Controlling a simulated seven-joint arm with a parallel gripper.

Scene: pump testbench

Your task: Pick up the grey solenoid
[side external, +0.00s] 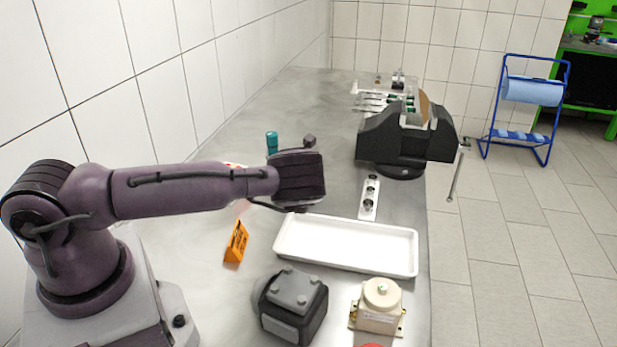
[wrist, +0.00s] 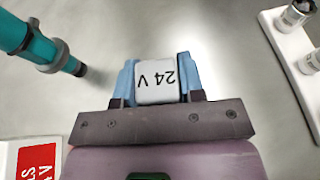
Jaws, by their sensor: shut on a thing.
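The grey solenoid (wrist: 157,82) is a small light grey block with "24 V" on its top, upside down in the wrist view. My gripper (wrist: 158,85) is shut on it, with one blue finger against each side. The solenoid is hidden in the side view behind the end of my arm. Its underside is hidden, so I cannot tell whether it touches the table.
A teal tool (wrist: 28,40) is at the left in the wrist view. A white holder (side external: 368,210) with metal parts is to the right. A white tray (side external: 345,262), an orange sign (side external: 236,242) and a black vise (side external: 405,140) stand around; open table lies behind.

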